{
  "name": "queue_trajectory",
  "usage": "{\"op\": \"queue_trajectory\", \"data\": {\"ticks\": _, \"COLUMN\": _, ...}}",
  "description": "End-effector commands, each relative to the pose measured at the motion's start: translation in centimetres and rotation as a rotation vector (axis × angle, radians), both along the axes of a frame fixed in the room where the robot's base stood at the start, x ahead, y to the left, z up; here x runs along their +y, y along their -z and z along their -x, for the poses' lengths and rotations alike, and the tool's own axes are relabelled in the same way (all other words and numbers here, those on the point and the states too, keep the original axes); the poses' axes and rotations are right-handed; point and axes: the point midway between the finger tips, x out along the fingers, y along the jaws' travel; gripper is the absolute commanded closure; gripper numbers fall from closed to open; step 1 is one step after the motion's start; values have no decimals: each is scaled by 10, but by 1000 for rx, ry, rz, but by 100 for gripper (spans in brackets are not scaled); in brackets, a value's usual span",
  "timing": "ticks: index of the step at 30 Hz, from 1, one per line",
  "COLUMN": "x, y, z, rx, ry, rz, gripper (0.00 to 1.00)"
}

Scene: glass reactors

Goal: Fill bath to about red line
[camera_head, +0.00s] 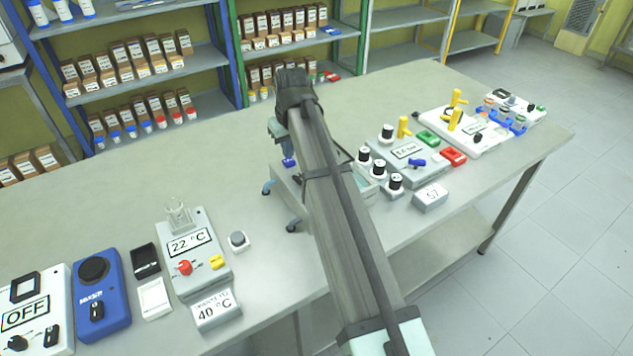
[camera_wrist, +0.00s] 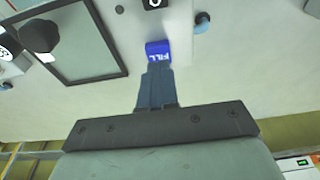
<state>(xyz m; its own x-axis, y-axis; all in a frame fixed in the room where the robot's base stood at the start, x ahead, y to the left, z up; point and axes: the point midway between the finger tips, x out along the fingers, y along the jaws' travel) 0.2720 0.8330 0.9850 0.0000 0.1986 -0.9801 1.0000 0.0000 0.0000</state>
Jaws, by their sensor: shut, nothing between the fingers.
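The blue FILL control (camera_wrist: 158,50) is on the pale surface of the bath unit (camera_wrist: 182,20) in the wrist view. My gripper (camera_wrist: 158,68) is shut and empty, with its fingertips right at the near edge of FILL. I cannot tell whether they touch or press it. A framed, dark greenish pane (camera_wrist: 85,45) lies to its left. In the head view the bath unit (camera_head: 284,186) is largely behind my arm, with a small blue part (camera_head: 289,162) at its left. A pale teal glass part shows right of the arm. I see no red line or clear water level.
A 22 °C heater (camera_head: 190,250) stands at the left front.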

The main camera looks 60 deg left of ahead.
Motion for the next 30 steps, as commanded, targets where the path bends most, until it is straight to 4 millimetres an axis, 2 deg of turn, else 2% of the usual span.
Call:
{"op": "queue_trajectory", "data": {"ticks": 11, "x": 0, "y": 2, "z": 0, "rx": 0, "ry": 0, "rz": 0, "gripper": 100}}
{"op": "queue_trajectory", "data": {"ticks": 30, "x": 0, "y": 19, "z": 0, "rx": 0, "ry": 0, "rz": 0, "gripper": 100}}
